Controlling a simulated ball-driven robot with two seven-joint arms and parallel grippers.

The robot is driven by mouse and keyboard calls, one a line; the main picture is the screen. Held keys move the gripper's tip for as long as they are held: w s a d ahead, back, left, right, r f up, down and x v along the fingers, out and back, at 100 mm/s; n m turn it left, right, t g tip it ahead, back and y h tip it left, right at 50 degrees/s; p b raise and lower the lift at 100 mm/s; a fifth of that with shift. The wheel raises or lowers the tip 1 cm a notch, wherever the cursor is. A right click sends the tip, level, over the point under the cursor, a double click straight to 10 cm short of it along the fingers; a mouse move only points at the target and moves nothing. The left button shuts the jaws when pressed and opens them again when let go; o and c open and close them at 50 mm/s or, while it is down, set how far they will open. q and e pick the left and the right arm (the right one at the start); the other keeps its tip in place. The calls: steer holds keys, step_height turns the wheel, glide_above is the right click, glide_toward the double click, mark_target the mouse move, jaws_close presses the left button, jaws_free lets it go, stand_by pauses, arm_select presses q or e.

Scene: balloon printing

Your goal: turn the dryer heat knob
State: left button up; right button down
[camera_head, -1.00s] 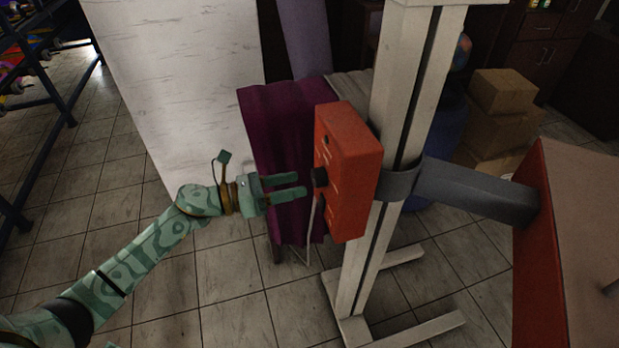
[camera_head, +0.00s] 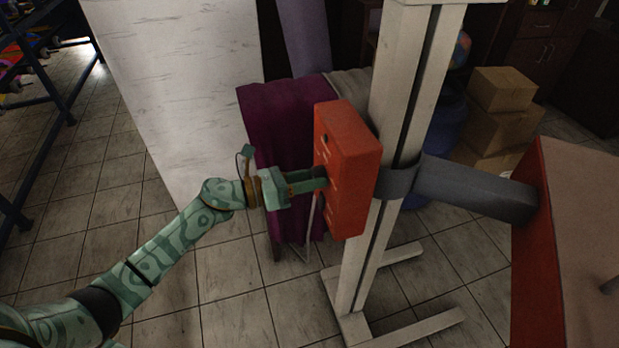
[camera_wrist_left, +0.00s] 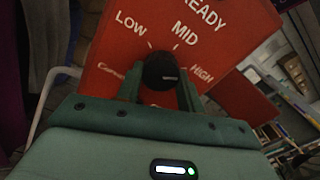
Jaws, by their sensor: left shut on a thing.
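The dryer's red control box (camera_head: 350,170) is fixed to a white post in the head view. In the left wrist view the red panel (camera_wrist_left: 215,35) shows the words LOW, MID and HIGH around a black round heat knob (camera_wrist_left: 161,71). The knob's light mark points to the right, toward the HIGH side. My left gripper (camera_head: 322,178) is at the box's left face, its fingers shut on the knob, one on either side of it in the left wrist view (camera_wrist_left: 160,90). In the head view the fingers hide the knob. My right gripper is not in view.
The white post (camera_head: 400,90) stands behind the box, with a grey arm (camera_head: 470,188) leading right to a red-sided unit (camera_head: 555,240). A purple cloth (camera_head: 270,120) hangs behind my gripper. Cardboard boxes (camera_head: 500,105) stand at the back right. The tiled floor at left is clear.

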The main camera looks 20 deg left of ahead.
arm_select(q)
steer(key=n+p, duration=0.1)
steer(key=n, duration=0.3)
steer(key=n+p, duration=0.2)
steer(key=n, duration=0.2)
steer(key=n+p, duration=0.1)
steer(key=n, duration=0.3)
steer(key=shift+s+r+p, duration=0.1)
steer(key=shift+r+p, duration=0.2)
steer(key=n+p, duration=0.2)
steer(key=n, duration=0.4)
steer(key=shift+p, duration=0.3)
steer(key=n+p, duration=0.1)
steer(key=n, duration=0.2)
steer(key=shift+n, duration=0.3)
steer(key=shift+n+p, duration=0.35)
steer(key=shift+n, duration=0.75)
steer(key=o, duration=1)
